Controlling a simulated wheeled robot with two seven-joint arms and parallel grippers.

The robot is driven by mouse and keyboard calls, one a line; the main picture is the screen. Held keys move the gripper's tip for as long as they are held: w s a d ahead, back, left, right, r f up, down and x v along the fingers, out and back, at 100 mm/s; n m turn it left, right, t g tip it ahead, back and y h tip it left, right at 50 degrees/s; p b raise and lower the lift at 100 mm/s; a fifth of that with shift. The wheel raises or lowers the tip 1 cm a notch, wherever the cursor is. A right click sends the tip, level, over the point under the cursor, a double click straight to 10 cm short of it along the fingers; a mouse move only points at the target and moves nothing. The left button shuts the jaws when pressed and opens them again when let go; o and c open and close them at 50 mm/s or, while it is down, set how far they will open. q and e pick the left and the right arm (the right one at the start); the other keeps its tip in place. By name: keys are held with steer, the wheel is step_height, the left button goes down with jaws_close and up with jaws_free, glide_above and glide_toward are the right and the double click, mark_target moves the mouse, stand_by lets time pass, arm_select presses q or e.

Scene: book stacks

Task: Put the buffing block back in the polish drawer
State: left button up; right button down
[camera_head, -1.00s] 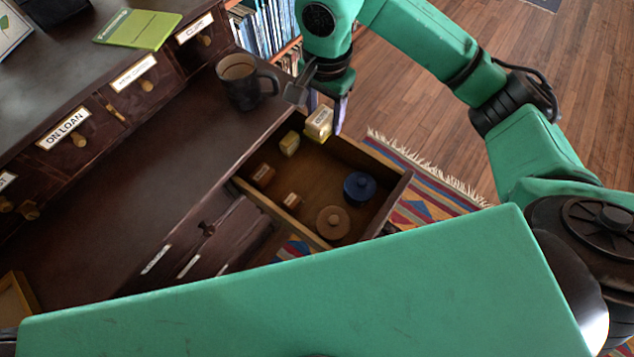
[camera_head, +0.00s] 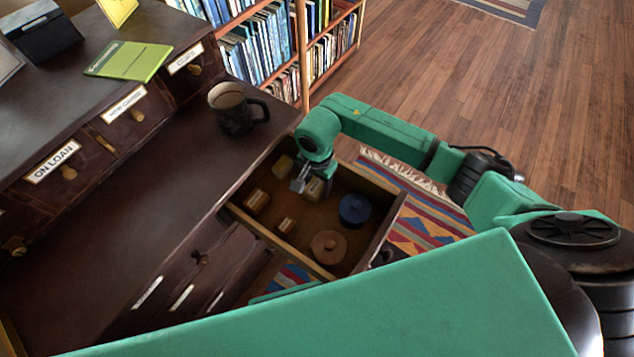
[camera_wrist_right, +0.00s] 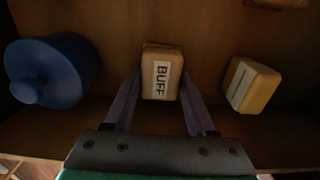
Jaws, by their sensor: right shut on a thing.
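The buffing block is a yellow-tan block labelled BUFF (camera_wrist_right: 161,73), between the two fingers of my right gripper (camera_wrist_right: 160,92) in the wrist view. In the head view my right gripper (camera_head: 312,186) reaches down inside the open polish drawer (camera_head: 388,225), toward its far end, and hides part of the block. The gripper is shut on the block. I cannot tell whether the block touches the drawer floor. My left gripper is not in view.
The drawer also holds a blue lidded tin (camera_head: 355,209), a brown round tin (camera_head: 328,247), a yellowish block (camera_head: 284,167) and two small tan blocks (camera_head: 256,201). A dark mug (camera_head: 235,112) stands on the desk beside the drawer. Bookshelves (camera_head: 270,50) stand behind.

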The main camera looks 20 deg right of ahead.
mark_target(317, 184)
steer(key=shift+f, duration=0.2)
steer(key=shift+c, duration=1.1)
jaws_free()
steer(key=shift+r, duration=0.1)
steer(key=shift+r, duration=0.45)
step_height(317, 184, up, 11)
steer(key=shift+r, duration=0.2)
